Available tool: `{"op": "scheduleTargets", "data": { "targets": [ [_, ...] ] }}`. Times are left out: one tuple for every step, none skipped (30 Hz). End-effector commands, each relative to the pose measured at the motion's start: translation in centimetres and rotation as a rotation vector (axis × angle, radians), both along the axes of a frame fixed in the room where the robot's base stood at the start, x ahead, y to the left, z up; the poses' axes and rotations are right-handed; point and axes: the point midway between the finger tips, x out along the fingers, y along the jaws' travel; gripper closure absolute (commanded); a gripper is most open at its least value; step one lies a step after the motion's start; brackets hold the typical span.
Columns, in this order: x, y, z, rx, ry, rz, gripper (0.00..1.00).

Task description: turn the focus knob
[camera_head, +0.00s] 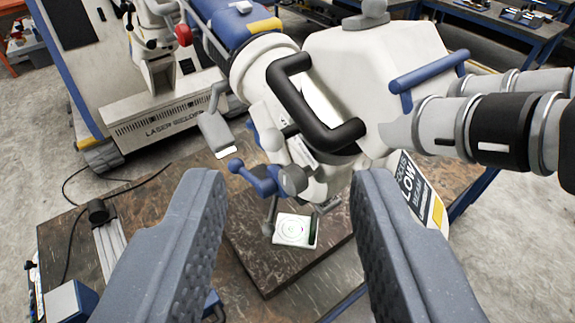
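A white microscope-like machine (375,60) fills the upper middle and right, with a black loop handle (325,135) on its front. A blue knob with ball-ended arms (258,177) and a grey round end (293,180) sits low on it; it looks like the focus knob, though no label on it is readable. A dark sign (412,188) beside the machine seems to read "FOCUS LOW". My gripper (285,182) is open and empty. Its fingers are wide apart, and the knob shows between and beyond their tips, with no contact visible.
A small white plate with a ring target (295,229) lies below the knob on the brown worktable (245,262). A blue bar handle (430,73) and black-banded barrels (505,130) stick out at right. A laser welder cabinet (165,115) stands behind left. Cables lie at left.

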Motion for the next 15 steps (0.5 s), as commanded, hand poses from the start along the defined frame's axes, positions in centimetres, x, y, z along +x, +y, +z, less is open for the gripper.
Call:
{"op": "scheduleTargets", "data": {
  "targets": [
    [0.0, 0.0, 0.0, 0.000, 0.000, 0.000, 0.64],
    [0.0, 0.0, 0.0, 0.000, 0.000, 0.000, 0.64],
    [0.0, 0.0, 0.0, 0.000, 0.000, 0.000, 0.64],
    [0.0, 0.0, 0.0, 0.000, 0.000, 0.000, 0.58],
    [0.0, 0.0, 0.0, -0.001, 0.001, 0.000, 0.50],
    [0.1, 0.0, -0.1, -0.007, 0.006, 0.000, 0.39],
    [0.3, 0.1, -0.3, -0.017, 0.012, -0.001, 0.35],
    [0.6, 0.1, -0.5, -0.030, 0.022, -0.002, 0.35],
    [1.2, 0.2, -1.1, -0.057, 0.042, -0.004, 0.35],
    [1.7, 0.3, -1.6, -0.087, 0.063, -0.005, 0.35],
    [2.4, 0.4, -2.4, -0.122, 0.088, -0.007, 0.35],
    [3.4, 0.2, -3.5, -0.179, 0.130, -0.010, 0.35],
    [4.1, 0.2, -4.5, -0.227, 0.165, -0.012, 0.35],
    [4.9, 0.3, -5.6, -0.281, 0.204, -0.013, 0.35],
    [6.0, 0.4, -7.2, -0.361, 0.260, -0.013, 0.35]
  ]
}}
